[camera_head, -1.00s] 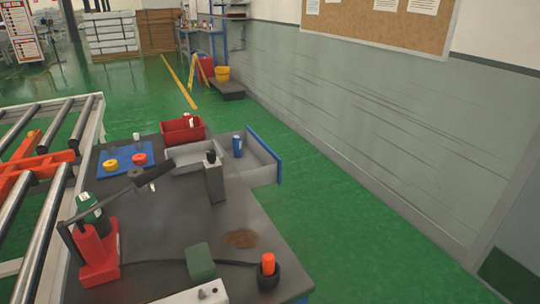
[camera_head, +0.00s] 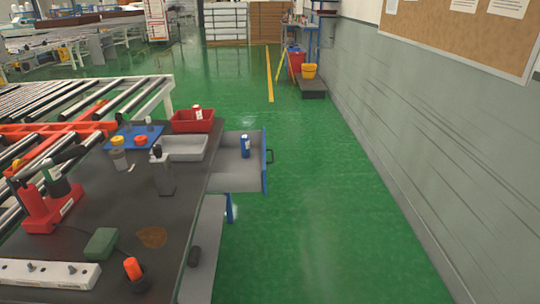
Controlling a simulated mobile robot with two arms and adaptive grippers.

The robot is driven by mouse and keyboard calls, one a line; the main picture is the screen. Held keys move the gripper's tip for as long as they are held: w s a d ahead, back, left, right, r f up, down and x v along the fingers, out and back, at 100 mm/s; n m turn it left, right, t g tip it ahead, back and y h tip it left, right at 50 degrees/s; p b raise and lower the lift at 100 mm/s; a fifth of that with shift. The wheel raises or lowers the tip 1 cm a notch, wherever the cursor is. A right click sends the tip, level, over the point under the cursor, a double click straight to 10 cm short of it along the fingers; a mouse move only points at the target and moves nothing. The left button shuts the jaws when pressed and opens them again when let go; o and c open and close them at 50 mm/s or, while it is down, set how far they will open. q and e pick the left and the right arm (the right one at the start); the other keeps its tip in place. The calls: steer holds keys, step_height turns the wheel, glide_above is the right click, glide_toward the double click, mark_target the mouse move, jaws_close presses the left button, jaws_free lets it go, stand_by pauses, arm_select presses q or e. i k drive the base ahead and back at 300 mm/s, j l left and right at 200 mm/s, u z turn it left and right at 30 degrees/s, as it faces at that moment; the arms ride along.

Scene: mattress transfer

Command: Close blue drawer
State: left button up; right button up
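The blue drawer (camera_head: 264,163) is pulled out from the right side of the dark workbench (camera_head: 115,210). Its blue front has a dark handle (camera_head: 270,156) facing right. Neither of my grippers shows in the head view.
A lower grey shelf or drawer (camera_head: 206,250) holds a dark object. Green floor right of the drawer is free.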

mark_target(229, 157)
steer(key=i+l+u, duration=0.1)
steer(key=l, duration=0.25)
steer(key=i+l+u, duration=0.1)
steer(key=i+l, duration=0.25)
steer(key=i+l+u, duration=0.1)
steer(key=l, duration=0.3)
steer(key=i+l+u, duration=0.1)
steer(key=i+l, duration=0.15)
steer(key=l, duration=0.15)
